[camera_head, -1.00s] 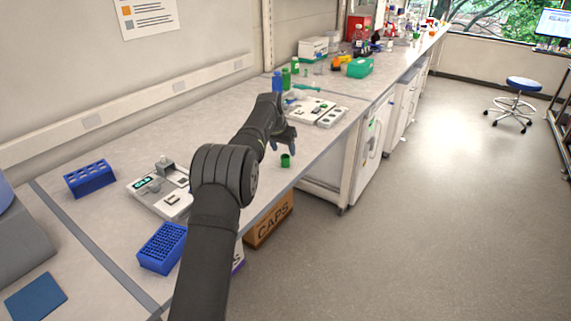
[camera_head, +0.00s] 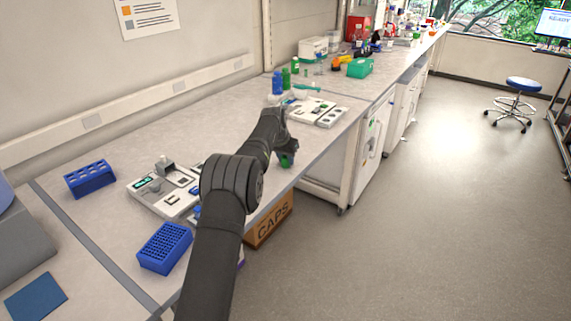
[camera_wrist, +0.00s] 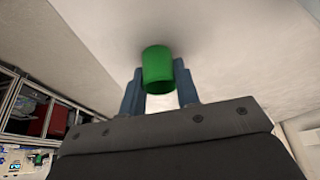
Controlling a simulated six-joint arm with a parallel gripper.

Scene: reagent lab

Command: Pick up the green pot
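The green pot (camera_head: 286,161) stands on the bench near its front edge, partly hidden by my gripper in the head view. In the wrist view the green pot (camera_wrist: 158,70) sits between the two blue fingers of my gripper (camera_wrist: 160,88). The fingers are apart, one on each side of the pot. A narrow gap seems to show beside the right finger, but I cannot tell whether either finger touches the pot. In the head view my gripper (camera_head: 284,157) is down at the pot.
A white device (camera_head: 165,190) and a blue tube rack (camera_head: 164,248) lie to the left on the bench. Another white tray (camera_head: 318,112) lies beyond my gripper, with blue (camera_head: 277,84) and green (camera_head: 286,79) bottles behind it. The bench's front edge is close to the pot.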

